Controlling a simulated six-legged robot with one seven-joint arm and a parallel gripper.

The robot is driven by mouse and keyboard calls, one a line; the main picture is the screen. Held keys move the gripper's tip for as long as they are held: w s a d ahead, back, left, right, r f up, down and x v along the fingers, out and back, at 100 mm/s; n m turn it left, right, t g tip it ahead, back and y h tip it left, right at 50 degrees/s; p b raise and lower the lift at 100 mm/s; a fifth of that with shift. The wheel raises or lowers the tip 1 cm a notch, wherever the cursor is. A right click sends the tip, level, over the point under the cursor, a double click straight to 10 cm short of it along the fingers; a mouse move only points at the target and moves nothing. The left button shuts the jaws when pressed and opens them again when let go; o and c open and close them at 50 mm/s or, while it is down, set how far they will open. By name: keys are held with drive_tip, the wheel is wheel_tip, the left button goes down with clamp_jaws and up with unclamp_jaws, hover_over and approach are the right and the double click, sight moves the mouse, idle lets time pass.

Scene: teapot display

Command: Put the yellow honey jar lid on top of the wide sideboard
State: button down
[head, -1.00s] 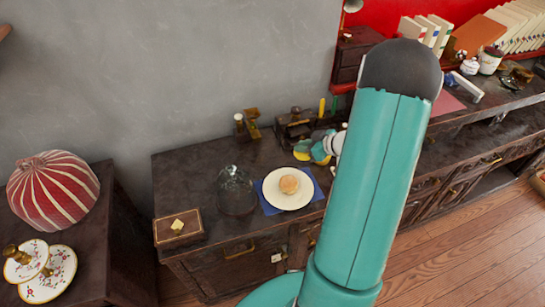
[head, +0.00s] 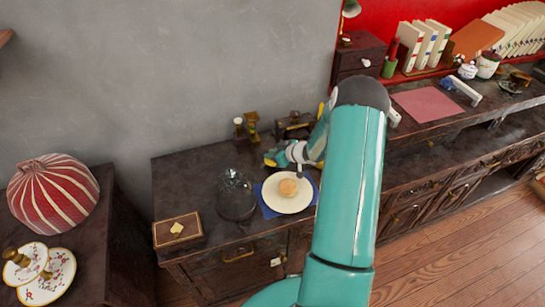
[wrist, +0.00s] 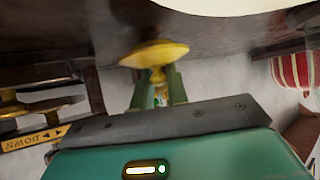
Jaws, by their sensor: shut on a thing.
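My gripper (wrist: 158,88) is shut on the knob of the yellow honey jar lid (wrist: 155,52), seen in the wrist view. The lid is a round yellow disc, close to a dark surface. In the head view my gripper (head: 280,157) is over the back of the dark wooden sideboard (head: 185,165), behind the white plate, with the lid's yellow edge (head: 269,160) just showing. Whether the lid touches the top, I cannot tell. My arm hides part of the furniture to the right.
A white plate (head: 285,208) with a bun sits on a blue mat. A glass dome (head: 236,195) and a wooden box (head: 178,229) stand left of it. Brass items (head: 247,128) stand behind. The sideboard's back left is bare. A red-striped dome (head: 52,194) stands far left.

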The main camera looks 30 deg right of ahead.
drive_tip(key=shift+f, duration=0.75)
drive_tip(key=shift+f, duration=0.1)
drive_tip(key=c, duration=1.4)
unclamp_jaws()
drive_tip(key=shift+s+r, duration=0.1)
drive_tip(key=shift+r, duration=0.1)
drive_tip(key=v, duration=1.1)
drive_tip(key=shift+s+d+r, duration=0.15)
drive_tip(key=shift+s+d, duration=0.05)
drive_tip(key=shift+s, duration=0.15)
